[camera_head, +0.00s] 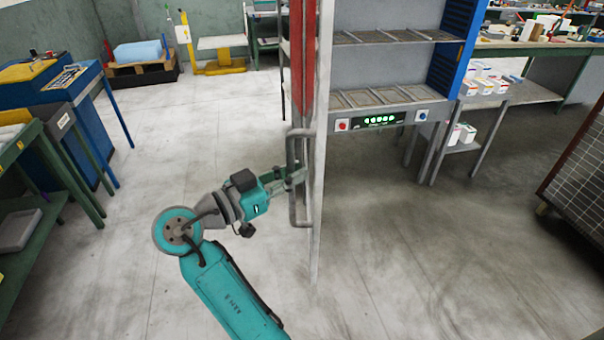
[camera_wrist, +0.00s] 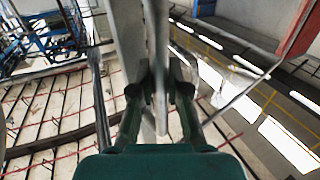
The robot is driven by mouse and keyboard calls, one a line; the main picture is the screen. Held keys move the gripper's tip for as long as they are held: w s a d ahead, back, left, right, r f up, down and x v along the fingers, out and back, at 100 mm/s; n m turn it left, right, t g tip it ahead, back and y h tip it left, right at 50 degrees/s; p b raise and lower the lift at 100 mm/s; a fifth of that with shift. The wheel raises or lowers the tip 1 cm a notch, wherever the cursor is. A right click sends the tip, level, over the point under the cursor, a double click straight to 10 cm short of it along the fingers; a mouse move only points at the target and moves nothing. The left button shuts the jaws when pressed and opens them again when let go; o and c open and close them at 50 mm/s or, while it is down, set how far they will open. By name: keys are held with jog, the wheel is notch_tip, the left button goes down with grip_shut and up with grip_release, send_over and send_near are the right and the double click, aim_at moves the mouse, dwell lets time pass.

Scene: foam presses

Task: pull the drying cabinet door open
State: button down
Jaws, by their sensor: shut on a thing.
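The drying cabinet (camera_head: 386,75) stands at the upper middle of the head view, with grey shelves, a blue right side and a lit panel (camera_head: 380,121). Its door (camera_head: 318,200) stands open, swung out toward me and seen nearly edge-on. A grey vertical bar handle (camera_head: 300,223) is on the door's left face. My gripper (camera_head: 298,177) reaches it from the left and is shut on the bar. In the wrist view the handle bar (camera_wrist: 157,50) runs between my gripper's fingers (camera_wrist: 160,95). The fingertips partly hide the bar there.
Green and blue workbenches (camera_head: 55,90) line the left side. A pallet with a blue block (camera_head: 138,52) stands at the back. A side table (camera_head: 505,92) with small boxes is right of the cabinet. A dark panelled rack (camera_head: 580,170) stands at far right. The floor in front is clear.

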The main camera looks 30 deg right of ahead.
jog(key=shift+a, duration=0.15)
jog(key=c, duration=1.1)
grip_release()
jog(key=shift+c, duration=0.2)
jog(key=a, duration=1.2)
jog(key=shift+s, duration=0.4)
